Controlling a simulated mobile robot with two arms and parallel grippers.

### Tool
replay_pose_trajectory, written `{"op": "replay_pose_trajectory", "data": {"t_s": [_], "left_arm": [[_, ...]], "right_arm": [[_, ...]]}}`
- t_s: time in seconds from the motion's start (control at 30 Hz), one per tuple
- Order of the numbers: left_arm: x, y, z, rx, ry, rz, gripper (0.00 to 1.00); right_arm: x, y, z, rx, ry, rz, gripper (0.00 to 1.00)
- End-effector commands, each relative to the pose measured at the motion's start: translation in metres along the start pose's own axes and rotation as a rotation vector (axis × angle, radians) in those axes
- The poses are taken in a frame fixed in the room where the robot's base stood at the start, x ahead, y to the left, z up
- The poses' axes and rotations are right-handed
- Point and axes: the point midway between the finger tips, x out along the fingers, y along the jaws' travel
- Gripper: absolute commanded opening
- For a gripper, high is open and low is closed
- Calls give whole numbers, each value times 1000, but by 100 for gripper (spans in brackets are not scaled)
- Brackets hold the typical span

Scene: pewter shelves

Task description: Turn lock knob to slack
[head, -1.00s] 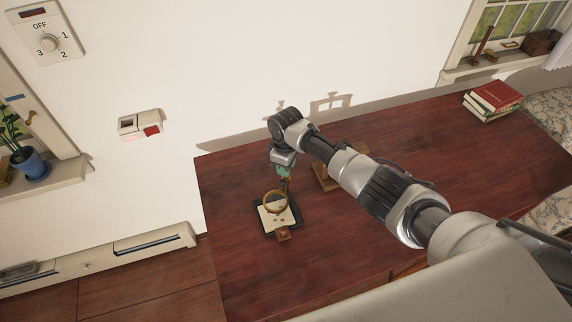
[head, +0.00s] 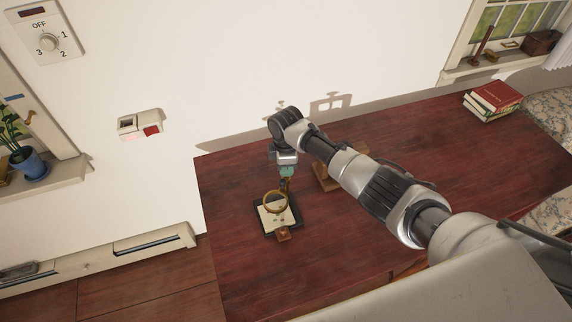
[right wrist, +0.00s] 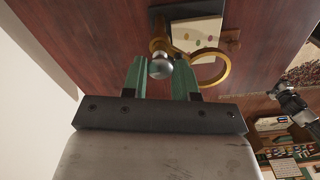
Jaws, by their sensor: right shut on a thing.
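The lock knob (right wrist: 161,66) is a round silver ball on a brass joint, seen in the right wrist view. My right gripper (right wrist: 160,78) has its green fingers on either side of it and is shut on it. In the head view my right gripper (head: 287,172) points down at the small stand, and the arm's end hides the knob. The stand has a brass ring (head: 275,202) above a cream plate on a dark base (head: 269,233). The ring also shows beside the knob in the wrist view (right wrist: 225,73).
The stand sits on a dark red wooden table (head: 237,180). A wooden object (head: 322,179) stands behind my right forearm, partly hidden. Stacked books (head: 492,102) lie at the far right. The table left of the stand is clear, and the wall rises behind.

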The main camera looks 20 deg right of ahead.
Motion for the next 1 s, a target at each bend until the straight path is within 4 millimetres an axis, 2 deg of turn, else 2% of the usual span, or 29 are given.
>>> {"op": "replay_pose_trajectory", "data": {"t_s": [0.3,0.33,0.5,0.8,0.87,1.0], "left_arm": [[0,0,0,0,0,0,43],[0,0,0,0,0,0,43],[0,0,0,0,0,0,43],[0,0,0,0,0,0,43],[1,0,0,0,0,0,43],[2,0,0,0,0,0,43]], "right_arm": [[-2,2,0,-2,1,5,5],[-2,2,0,-2,1,5,32],[-2,1,0,-1,0,4,54],[-3,1,0,-1,0,2,54],[-8,1,0,-2,1,3,54],[-30,1,0,-2,2,5,54]]}}
